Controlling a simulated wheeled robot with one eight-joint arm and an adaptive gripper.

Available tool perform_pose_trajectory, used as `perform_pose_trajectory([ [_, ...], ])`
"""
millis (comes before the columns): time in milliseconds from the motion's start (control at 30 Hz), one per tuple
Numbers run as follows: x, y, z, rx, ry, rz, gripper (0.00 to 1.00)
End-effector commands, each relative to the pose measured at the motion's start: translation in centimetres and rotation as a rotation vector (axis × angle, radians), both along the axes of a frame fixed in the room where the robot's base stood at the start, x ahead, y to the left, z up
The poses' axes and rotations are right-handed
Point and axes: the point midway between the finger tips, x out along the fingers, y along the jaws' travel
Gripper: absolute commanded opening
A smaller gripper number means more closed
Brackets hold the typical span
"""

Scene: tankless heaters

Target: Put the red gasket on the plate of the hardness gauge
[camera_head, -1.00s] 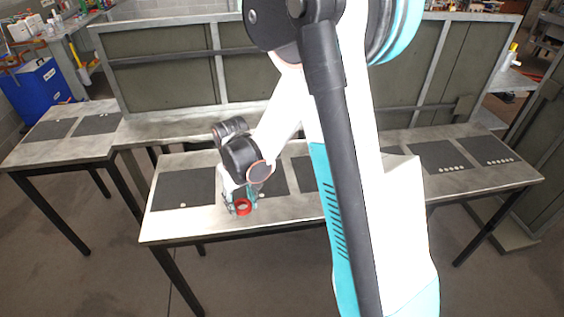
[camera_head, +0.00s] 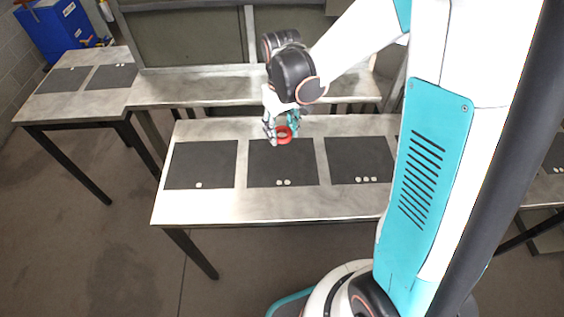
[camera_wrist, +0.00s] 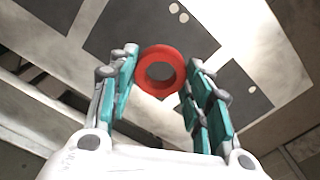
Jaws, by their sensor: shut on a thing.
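The red gasket (camera_head: 284,133) is a thick ring. My gripper (camera_head: 281,130) is shut on it, and it hangs in front of the far edge of the two-dot mat in the head view. In the wrist view the gasket (camera_wrist: 160,50) sits between the fingertips of my gripper (camera_wrist: 162,62), its hole open toward the camera. It looks held clear of the table; the exact height cannot be told. I cannot make out a hardness gauge or its plate in either view.
The long table (camera_head: 215,205) carries dark mats with one dot (camera_head: 200,160), two dots (camera_head: 270,165) and three dots (camera_head: 355,160); their visible surfaces look empty. A side table (camera_head: 50,105) with two dark mats stands left. A panelled bench (camera_head: 185,90) stands behind. A blue cabinet (camera_head: 60,30) is back left.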

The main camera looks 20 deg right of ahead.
Motion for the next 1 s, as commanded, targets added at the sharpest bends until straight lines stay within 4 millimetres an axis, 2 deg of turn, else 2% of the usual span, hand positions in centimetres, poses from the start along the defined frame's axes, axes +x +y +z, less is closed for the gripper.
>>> perform_pose_trajectory([
  [33, 0.0, 0.0, -1.8, 0.0, 0.0, 0.0, 0.22],
  [333, 0.1, 0.0, -8.6, 0.0, 0.0, -0.001, 0.22],
  [467, 0.0, 0.0, -10.2, 0.0, 0.0, -0.001, 0.22],
  [667, 0.0, 0.0, -11.2, 0.0, 0.0, -0.001, 0.22],
  [900, 0.0, 0.0, -14.6, 0.0, 0.0, -0.001, 0.22],
  [1000, 0.0, 0.0, -15.0, 0.0, 0.0, -0.001, 0.22],
])
